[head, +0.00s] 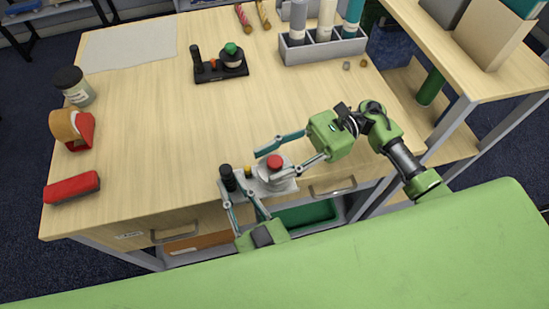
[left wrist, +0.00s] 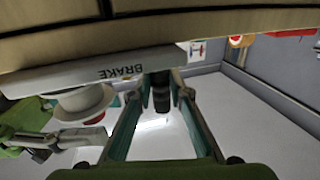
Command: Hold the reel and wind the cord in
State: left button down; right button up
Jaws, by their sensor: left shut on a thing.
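A reel unit with a light grey base (head: 262,187) sits at the table's front edge. It carries a black upright post (head: 228,176), a small yellow knob (head: 248,171) and a pale spool (head: 275,178) topped by a red knob (head: 274,161). My left gripper (head: 238,199) reaches up from the front and is shut on the black post (left wrist: 160,92). In the left wrist view the base (left wrist: 60,80) reads "BRAKE". My right gripper (head: 266,165) comes in from the right, fingers spread around the red knob. I cannot make out the cord.
A similar dark unit (head: 222,75) with a green knob stands farther back. A red box (head: 71,188), a tape dispenser (head: 72,130) and a jar (head: 74,87) line the left edge. A grey bottle rack (head: 320,50) stands at the back. The middle of the table is clear.

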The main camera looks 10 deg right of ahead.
grip_shut()
jog(key=shift+t, duration=0.3)
jog(key=m+t, duration=0.3)
jog(key=t, duration=0.2)
jog(key=shift+s+m+y, duration=0.1)
jog(key=shift+m+y, duration=0.2)
jog(key=shift+m, duration=0.1)
jog(key=m+t+h, duration=0.1)
jog(key=m+t, duration=0.1)
jog(key=t, duration=0.1)
jog(key=m+t+h, duration=0.1)
jog(key=m+t, duration=0.1)
jog(key=t, duration=0.2)
jog(key=shift+m, duration=0.3)
jog(key=m+t+h, duration=0.4)
jog(key=t, duration=0.1)
jog(key=shift+t, duration=0.3)
jog(key=shift+w+m+t+h, duration=0.1)
jog(key=shift+m+t+h, duration=0.7)
jog(key=shift+m+h, duration=0.5)
jog(key=shift+w+m+t+h, duration=0.1)
jog(key=shift+m+t+h, duration=0.75)
jog(key=shift+h, duration=0.75)
jog(key=shift+m+h, duration=0.35)
jog(key=shift+h, duration=0.15)
